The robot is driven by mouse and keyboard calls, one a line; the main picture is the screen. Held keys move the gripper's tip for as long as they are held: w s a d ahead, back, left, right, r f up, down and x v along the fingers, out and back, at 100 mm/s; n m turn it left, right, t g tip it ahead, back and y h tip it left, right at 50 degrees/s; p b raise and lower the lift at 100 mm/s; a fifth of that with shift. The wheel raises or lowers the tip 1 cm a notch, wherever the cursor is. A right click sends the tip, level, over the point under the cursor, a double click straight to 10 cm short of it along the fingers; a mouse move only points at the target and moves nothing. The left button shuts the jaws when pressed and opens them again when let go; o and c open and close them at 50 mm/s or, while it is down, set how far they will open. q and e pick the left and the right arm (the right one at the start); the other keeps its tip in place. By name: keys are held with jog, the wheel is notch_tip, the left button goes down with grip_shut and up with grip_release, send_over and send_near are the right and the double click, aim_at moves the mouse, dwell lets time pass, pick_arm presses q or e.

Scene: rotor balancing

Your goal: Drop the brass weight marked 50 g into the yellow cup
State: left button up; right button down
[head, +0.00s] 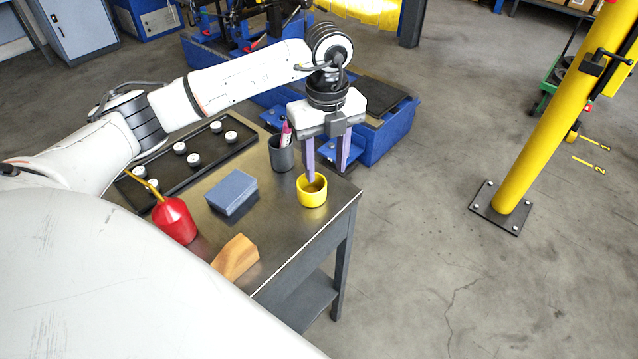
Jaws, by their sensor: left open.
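The yellow cup (312,196) stands upright near the right edge of the metal table. My left gripper (326,174) points down just above the cup, its two pale purple fingers apart. I see nothing between them. One fingertip overlaps the cup's mouth in the picture; I cannot tell whether it touches. The cup's inside is partly hidden by that finger, so I cannot tell what it holds. Several small round pieces with white tops, perhaps the weights, sit in a black tray (216,160). Their marks are too small to read, and I cannot pick out the 50 g one. My right gripper is not in view.
A dark grey cup (281,155) with a pink-and-white marker stands beside the yellow cup. A blue block (232,193), a red oil can (174,220) and a wooden block (236,257) are on the table (285,225). A yellow post (545,120) stands on the floor at right.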

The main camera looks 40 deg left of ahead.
pick_arm(q)
jog(key=shift+r, duration=0.1)
notch_tip(320, 180, up, 10)
dwell(0.4)
dwell(0.4)
